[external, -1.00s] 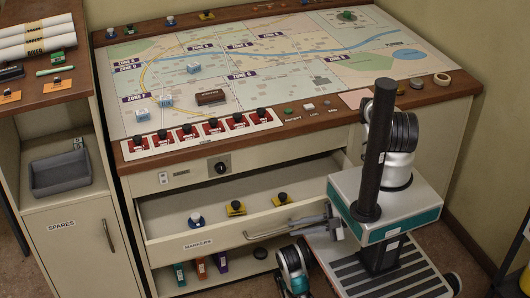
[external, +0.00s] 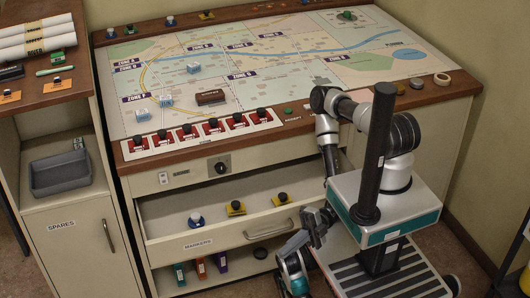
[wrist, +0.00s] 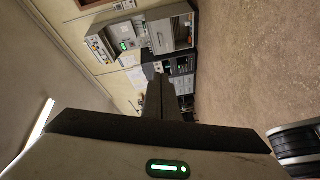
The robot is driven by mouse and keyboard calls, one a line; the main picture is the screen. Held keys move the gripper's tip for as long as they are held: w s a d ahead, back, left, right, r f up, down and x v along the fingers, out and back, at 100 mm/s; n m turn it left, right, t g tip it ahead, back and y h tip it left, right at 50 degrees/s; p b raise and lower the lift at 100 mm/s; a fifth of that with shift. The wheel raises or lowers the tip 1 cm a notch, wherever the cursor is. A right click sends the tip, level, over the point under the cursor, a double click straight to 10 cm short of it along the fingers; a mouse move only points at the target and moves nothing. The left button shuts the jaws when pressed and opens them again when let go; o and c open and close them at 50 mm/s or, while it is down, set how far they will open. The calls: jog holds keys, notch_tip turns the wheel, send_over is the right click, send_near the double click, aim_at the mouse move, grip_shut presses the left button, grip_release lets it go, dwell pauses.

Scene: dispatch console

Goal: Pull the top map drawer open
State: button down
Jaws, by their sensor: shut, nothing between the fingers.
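The drawer (external: 185,240) labelled MARKERS in the console front stands pulled out, its inside showing. Its bar handle (external: 268,232) is free in the external view.
Below the drawer is an open shelf with teal, red and purple items (external: 200,268). The map table top (external: 290,75) overhangs above. A cabinet labelled SPARES (external: 75,245) stands left. The wrist view faces open floor (wrist: 245,70) and a distant grey unit (wrist: 170,35).

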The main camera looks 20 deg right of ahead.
jog(key=s+r+n+g+h+b, duration=0.1)
jog(key=s+r+n+g+h, duration=0.2)
jog(key=s+n+g+h, duration=0.9)
jog(key=n+t+h, duration=0.3)
jog(key=n+t, duration=0.9)
jog(key=n, duration=0.7)
send_over(245, 236)
notch_tip(245, 236, down, 3)
jog(key=shift+r, duration=0.1)
jog(key=w+a+r+n+t+h, duration=0.15)
jog(key=w+r+n+t, duration=0.35)
jog(key=w, duration=0.6)
jog(key=shift+m+g, duration=0.5)
jog(key=shift+g, duration=0.3)
jog(key=x, duration=0.3)
jog(key=b+x, duration=0.1)
jog(key=x, duration=0.4)
jog(key=shift+s+a+f, duration=0.1)
jog(key=shift+a+f, duration=0.15)
jog(key=shift+f, duration=0.05)
